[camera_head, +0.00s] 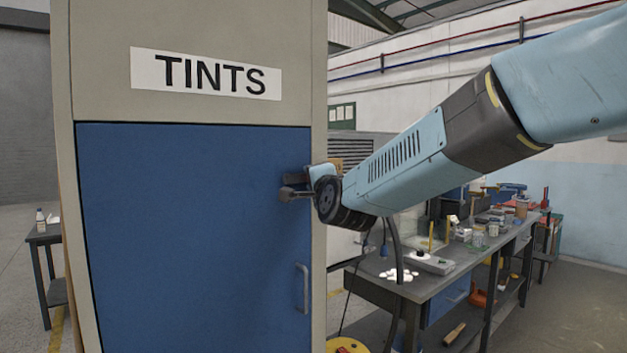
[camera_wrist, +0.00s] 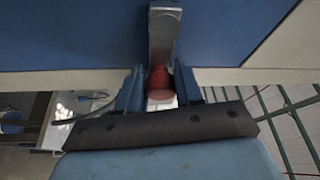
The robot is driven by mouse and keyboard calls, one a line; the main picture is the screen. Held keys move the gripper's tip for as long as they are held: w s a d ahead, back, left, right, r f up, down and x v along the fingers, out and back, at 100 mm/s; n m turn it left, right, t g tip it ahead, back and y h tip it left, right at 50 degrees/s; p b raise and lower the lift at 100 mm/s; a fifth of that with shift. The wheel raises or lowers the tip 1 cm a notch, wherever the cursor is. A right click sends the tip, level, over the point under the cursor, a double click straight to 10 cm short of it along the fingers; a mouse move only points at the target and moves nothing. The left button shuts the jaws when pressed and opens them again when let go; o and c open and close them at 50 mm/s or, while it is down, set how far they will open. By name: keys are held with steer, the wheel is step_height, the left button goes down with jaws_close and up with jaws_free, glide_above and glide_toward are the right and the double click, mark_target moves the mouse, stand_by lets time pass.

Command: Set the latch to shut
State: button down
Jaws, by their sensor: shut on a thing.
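The latch is a grey metal lever at the right edge of the blue door (camera_head: 190,225), mostly hidden behind my gripper in the head view. In the wrist view the silver latch (camera_wrist: 163,35) runs along the door and ends in a red tip (camera_wrist: 158,84). My gripper (camera_head: 297,188) is at the latch. In the wrist view its two blue fingers (camera_wrist: 158,90) stand either side of the red tip, shut on the latch. The door looks flush with its beige cabinet frame (camera_head: 318,80). Whether the latch is set open or shut cannot be told.
A "TINTS" sign (camera_head: 205,74) is above the door, and a grey door handle (camera_head: 302,288) is below the latch. A cluttered workbench (camera_head: 420,285) stands right of the cabinet under my arm. A small table (camera_head: 46,236) stands at far left.

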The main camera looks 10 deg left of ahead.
steer(key=shift+d+f, duration=0.1)
steer(key=shift+f, duration=0.1)
steer(key=c, duration=1)
jaws_free()
steer(key=shift+w, duration=0.15)
steer(key=shift+o, duration=0.9)
steer(key=shift+r, duration=0.1)
steer(key=v, duration=1.4)
